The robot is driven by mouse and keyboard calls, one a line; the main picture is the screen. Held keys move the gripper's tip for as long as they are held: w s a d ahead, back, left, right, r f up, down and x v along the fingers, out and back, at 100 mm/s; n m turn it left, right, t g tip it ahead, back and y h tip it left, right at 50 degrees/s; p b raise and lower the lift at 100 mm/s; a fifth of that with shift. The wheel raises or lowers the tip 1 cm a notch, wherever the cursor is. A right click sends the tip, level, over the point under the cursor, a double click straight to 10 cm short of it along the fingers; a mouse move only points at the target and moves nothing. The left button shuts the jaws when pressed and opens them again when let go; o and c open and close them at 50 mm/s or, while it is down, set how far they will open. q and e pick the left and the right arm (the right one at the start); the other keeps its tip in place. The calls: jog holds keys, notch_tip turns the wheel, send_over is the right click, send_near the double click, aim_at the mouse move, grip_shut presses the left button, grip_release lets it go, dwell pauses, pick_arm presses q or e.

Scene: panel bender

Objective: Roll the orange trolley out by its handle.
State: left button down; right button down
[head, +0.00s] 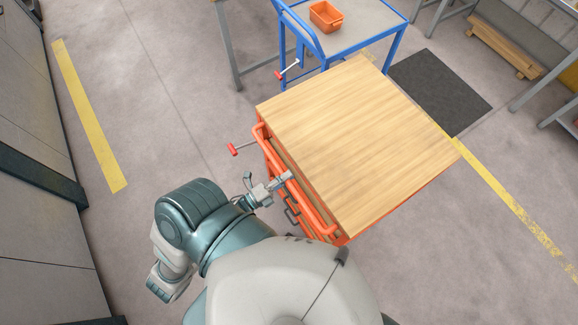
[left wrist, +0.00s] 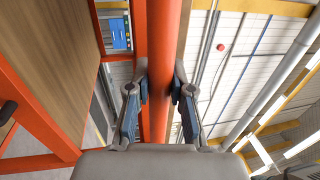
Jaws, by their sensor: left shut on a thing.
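The orange trolley (head: 352,140) has a flat wooden top and stands in front of me, turned at an angle. Its orange handle (head: 318,218) is a bar along the side nearest me. My left gripper (head: 287,177) is at this bar, around its middle. In the left wrist view the handle (left wrist: 160,25) runs between the two fingers of my left gripper (left wrist: 160,92), which are shut on it from both sides. Drawer pulls show dimly below the bar. My right gripper is not in view.
A red-ended lever (head: 240,149) sticks out at the trolley's left corner. A blue trolley (head: 345,45) with an orange bin (head: 326,17) stands close behind. A dark mat (head: 440,90) lies beyond the right side. Grey cabinets (head: 35,190) line the far left; floor between is clear.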

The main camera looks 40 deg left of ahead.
pick_arm(q)
jog(key=shift+a+f, duration=0.1)
jog(key=shift+a, duration=0.15)
jog(key=c, duration=1)
grip_release()
jog(key=shift+w+a, duration=0.1)
jog(key=shift+a, duration=0.1)
jog(key=v, duration=1.2)
jog(key=shift+a+f, duration=0.15)
jog(key=shift+d, duration=0.25)
